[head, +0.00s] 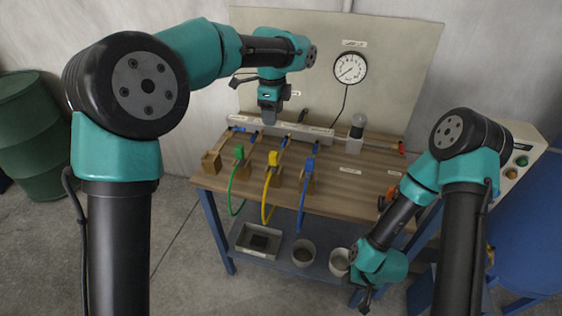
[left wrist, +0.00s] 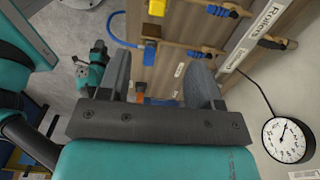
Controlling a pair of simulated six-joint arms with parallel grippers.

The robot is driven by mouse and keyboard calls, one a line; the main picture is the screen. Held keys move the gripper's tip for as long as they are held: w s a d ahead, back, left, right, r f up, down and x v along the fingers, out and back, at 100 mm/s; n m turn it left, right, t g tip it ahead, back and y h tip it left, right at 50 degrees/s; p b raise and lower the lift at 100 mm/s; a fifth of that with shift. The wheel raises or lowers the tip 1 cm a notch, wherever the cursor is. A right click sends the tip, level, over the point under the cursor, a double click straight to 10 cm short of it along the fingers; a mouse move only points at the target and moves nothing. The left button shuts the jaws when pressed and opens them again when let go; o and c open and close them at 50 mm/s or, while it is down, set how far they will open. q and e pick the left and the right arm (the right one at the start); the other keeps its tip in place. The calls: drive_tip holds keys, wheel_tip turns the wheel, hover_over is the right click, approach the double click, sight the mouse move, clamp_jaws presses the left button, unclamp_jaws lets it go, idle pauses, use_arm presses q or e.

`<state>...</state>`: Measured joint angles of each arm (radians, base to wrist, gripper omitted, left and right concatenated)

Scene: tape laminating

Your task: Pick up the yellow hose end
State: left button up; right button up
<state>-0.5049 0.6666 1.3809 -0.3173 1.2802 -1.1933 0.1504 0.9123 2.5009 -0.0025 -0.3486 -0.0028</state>
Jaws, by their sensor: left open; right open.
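The yellow hose end (head: 273,159) stands upright in a wooden holder at the front of the bench, with its yellow hose hanging below the edge. A yellow piece, which looks like this end, shows at the top edge of the left wrist view (left wrist: 157,7). My left gripper (head: 269,118) is open and empty, above the back of the bench behind the yellow end and apart from it. Its two fingers are spread in the left wrist view (left wrist: 160,80). My right gripper (head: 366,297) is open, low beside the bench's front right; its fingers are small in view.
A green hose end (head: 239,153) stands left of the yellow one and a blue hose end (head: 309,165) right of it. A labelled rail (head: 300,130) runs along the back below a gauge (head: 350,68). A grey tray (head: 262,242) and cups sit on the lower shelf.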

sight(273, 153)
idle(0.3)
use_arm(q)
wheel_tip(273, 153, down, 12)
drive_tip(key=shift+f, duration=0.1)
idle(0.5)
drive_tip(key=shift+s+f, duration=0.15)
drive_tip(key=shift+f, duration=2.45)
drive_tip(key=c, duration=1)
drive_tip(key=shift+c, duration=0.2)
